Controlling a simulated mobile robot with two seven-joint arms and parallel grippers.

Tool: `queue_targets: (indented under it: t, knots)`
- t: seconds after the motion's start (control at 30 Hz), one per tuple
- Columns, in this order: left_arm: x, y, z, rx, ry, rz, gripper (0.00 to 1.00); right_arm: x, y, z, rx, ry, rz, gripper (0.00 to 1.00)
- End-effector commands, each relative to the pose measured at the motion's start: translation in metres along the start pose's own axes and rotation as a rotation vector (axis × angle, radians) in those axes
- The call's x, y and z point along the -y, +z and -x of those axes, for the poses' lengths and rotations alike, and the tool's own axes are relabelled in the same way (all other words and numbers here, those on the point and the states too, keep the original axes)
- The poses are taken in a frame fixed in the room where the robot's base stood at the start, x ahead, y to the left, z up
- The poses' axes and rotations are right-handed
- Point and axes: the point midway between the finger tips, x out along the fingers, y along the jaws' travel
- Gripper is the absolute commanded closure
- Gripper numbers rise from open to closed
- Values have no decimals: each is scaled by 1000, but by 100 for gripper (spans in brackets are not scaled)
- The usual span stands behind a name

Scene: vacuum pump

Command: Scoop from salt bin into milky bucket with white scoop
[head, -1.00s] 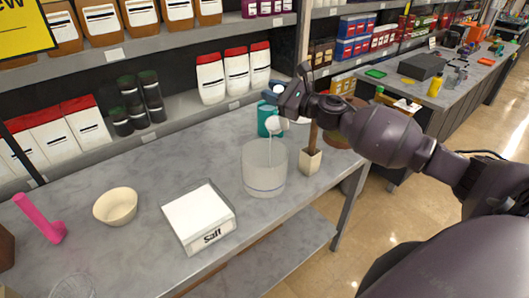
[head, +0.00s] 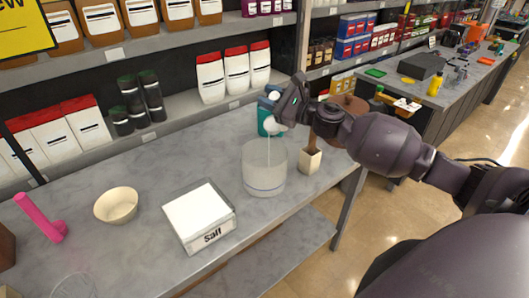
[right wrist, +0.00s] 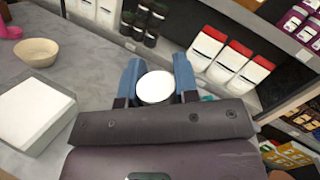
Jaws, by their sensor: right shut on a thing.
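My right gripper (head: 273,102) is shut on the white scoop (head: 282,126), above the far right rim of the milky bucket (head: 265,178). In the right wrist view a white round part of the scoop (right wrist: 154,88) sits between the blue fingers. A thin white streak runs down from near the scoop into the bucket; I cannot tell if it is falling salt. The translucent bucket stands upright on the table. The salt bin (head: 210,234), a square box labelled "Salt" with a white filled top, stands to its left. My left gripper is not in view.
A cream pot (head: 310,161) stands close right of the bucket, and a teal container (head: 266,124) stands behind it. A cream bowl (head: 116,205) and a pink object (head: 41,218) are at the left. Stocked shelves line the back.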

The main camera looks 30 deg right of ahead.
Motion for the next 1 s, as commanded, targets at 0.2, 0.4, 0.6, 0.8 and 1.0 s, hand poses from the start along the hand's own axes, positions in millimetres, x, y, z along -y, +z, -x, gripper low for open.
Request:
queue_targets:
  t: [0.2, 0.4, 0.6, 0.8, 1.0]
  knots:
    - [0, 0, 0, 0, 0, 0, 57, -7, 0, 2, 5, -1, 23, 100]
    - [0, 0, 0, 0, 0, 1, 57, -13, 0, 3, 9, -1, 45, 100]
    - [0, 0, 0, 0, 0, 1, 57, -20, 0, 4, 14, -1, 67, 100]
    - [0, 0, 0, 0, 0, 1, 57, -26, 0, 5, 18, -1, 89, 100]
    - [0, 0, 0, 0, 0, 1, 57, -30, 0, 6, 22, -1, 110, 100]
